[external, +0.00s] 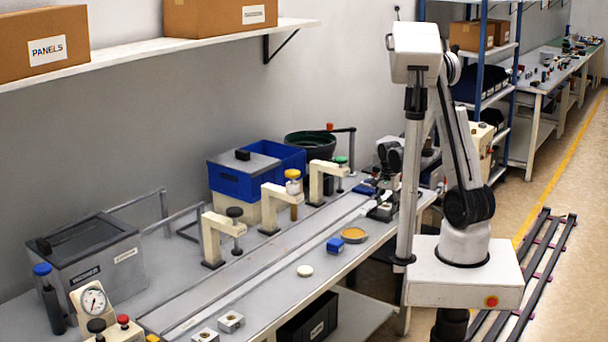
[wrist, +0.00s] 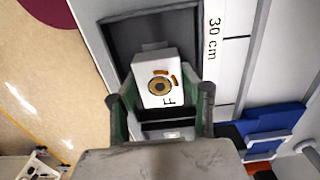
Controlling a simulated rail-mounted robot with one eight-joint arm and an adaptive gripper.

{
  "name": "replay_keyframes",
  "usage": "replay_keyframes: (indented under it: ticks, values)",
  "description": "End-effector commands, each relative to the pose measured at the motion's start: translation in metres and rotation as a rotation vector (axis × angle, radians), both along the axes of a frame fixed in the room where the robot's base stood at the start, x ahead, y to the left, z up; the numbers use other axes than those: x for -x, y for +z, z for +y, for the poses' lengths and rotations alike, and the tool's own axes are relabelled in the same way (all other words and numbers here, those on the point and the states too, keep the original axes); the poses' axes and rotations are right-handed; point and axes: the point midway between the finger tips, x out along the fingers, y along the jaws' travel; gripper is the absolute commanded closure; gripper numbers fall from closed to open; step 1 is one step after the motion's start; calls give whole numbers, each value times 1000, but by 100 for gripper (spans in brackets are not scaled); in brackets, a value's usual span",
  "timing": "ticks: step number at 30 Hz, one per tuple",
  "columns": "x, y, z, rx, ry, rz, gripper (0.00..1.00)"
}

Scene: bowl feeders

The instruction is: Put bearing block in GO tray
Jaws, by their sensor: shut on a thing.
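In the wrist view my gripper (wrist: 162,97) is shut on the bearing block (wrist: 148,95), a pale block with a brass-coloured round bore and the letter F on its face. Its two dark green fingers stand at the block's left and right sides. Behind the block lies a dark grey rectangular tray (wrist: 122,40) with a raised rim; no GO label is readable on it. I cannot tell whether the block touches the tray floor or is above it. In the external view the gripper area is small and partly hidden by my arm.
A ruler strip (wrist: 213,50) marked 30 cm runs beside the tray, with blue parts (wrist: 275,122) to the right.

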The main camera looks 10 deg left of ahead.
Motion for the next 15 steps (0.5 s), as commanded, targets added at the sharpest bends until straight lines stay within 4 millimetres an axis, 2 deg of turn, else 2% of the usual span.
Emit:
replay_keyframes:
  ticks: [9, 10, 12, 15]
  values:
    - [0, -3, 0, 0, 0, 0, 100]
    - [0, -2, 0, 0, 0, 0, 58]
    - [0, -2, 0, 0, 0, 0, 52]
    - [0, -2, 0, 0, 0, 0, 52]
